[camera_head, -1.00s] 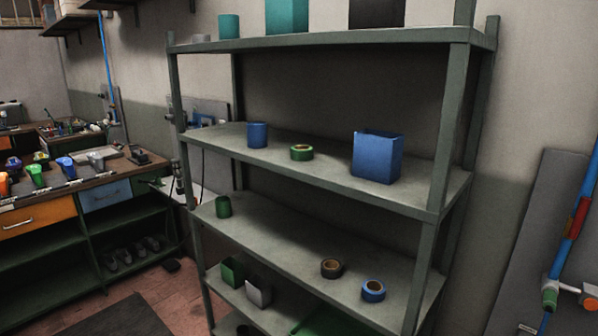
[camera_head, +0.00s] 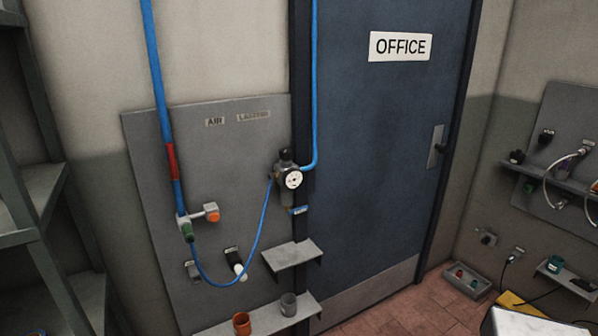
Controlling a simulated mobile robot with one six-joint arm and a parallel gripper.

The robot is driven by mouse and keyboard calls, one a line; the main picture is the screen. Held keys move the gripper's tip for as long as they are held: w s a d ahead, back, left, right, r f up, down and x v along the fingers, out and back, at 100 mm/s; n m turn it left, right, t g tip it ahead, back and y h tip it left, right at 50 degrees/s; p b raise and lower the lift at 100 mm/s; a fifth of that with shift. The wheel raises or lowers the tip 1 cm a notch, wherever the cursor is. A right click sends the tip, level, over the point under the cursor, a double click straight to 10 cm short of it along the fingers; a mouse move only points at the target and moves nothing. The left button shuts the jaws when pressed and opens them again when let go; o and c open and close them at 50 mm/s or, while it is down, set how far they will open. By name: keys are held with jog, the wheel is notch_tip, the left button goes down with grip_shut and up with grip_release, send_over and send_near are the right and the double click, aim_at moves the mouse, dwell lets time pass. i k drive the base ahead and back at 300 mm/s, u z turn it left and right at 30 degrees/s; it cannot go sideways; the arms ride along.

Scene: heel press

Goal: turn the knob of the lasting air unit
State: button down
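A grey wall panel (camera_head: 215,145) stands left of the blue door in the head view. It has two small labels, one reading "AIR" (camera_head: 214,121) and a fainter one that seems to read "LASTING" (camera_head: 254,116). At the panel's right edge is an air unit (camera_head: 287,187) with a round white gauge (camera_head: 293,179). A black knob (camera_head: 285,155) sits on its top. A blue hose enters from above right, and a thinner one hangs from it in a loop to a green fitting (camera_head: 187,231). My gripper is not in view.
A small shelf (camera_head: 292,254) juts out below the unit, and a lower one (camera_head: 258,316) holds an orange cup (camera_head: 241,323) and a grey cup (camera_head: 288,304). The door (camera_head: 385,160) reads "OFFICE". A metal rack (camera_head: 40,215) stands at left. Red floor (camera_head: 415,305) shows at lower right.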

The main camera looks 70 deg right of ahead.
aim_at(285, 154)
jog(key=u, duration=0.85)
jog(key=k, duration=0.15)
jog(key=z, duration=2.8)
jog(key=i, duration=0.6)
jog(key=z, duration=0.15)
jog(key=k, duration=0.6)
